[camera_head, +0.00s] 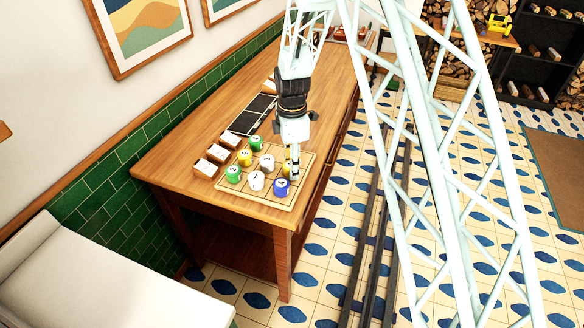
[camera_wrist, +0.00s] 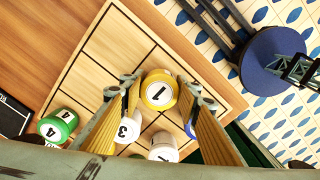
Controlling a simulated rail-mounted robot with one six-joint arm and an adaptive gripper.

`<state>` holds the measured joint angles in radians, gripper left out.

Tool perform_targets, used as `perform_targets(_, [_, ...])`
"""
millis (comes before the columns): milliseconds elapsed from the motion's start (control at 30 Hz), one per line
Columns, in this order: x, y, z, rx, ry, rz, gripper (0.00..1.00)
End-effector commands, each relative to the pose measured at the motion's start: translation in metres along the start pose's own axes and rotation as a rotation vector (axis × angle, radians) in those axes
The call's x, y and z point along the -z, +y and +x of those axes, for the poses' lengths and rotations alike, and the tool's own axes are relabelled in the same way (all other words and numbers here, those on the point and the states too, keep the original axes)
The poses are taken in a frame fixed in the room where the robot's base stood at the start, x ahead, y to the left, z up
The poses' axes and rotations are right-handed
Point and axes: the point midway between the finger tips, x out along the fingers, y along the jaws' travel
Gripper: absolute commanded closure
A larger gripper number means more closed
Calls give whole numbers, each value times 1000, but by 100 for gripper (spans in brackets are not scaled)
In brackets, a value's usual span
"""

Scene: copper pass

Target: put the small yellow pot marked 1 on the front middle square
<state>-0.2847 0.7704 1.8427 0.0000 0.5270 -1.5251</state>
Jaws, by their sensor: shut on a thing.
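The small yellow pot marked 1 (camera_wrist: 158,90) is between the two fingers of my gripper (camera_wrist: 160,100) in the wrist view, with its numbered top facing the camera. In the head view my gripper (camera_head: 293,172) is over the right part of the square board (camera_head: 227,190). The yellow pot (camera_head: 287,166) is partly hidden behind the fingers there. I cannot tell whether the pot touches the board. A white pot marked 3 (camera_wrist: 128,131) and a white pot marked 1 (camera_wrist: 163,148) show close by, near the fingers.

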Motion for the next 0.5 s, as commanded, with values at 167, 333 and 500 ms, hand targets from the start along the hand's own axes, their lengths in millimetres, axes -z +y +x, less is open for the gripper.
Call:
perform_targets(167, [0, 0, 0, 0, 0, 0, 82])
perform_targets(333, [0, 0, 1, 0, 0, 0, 82])
perform_targets(500, [0, 0, 4, 0, 0, 0, 68])
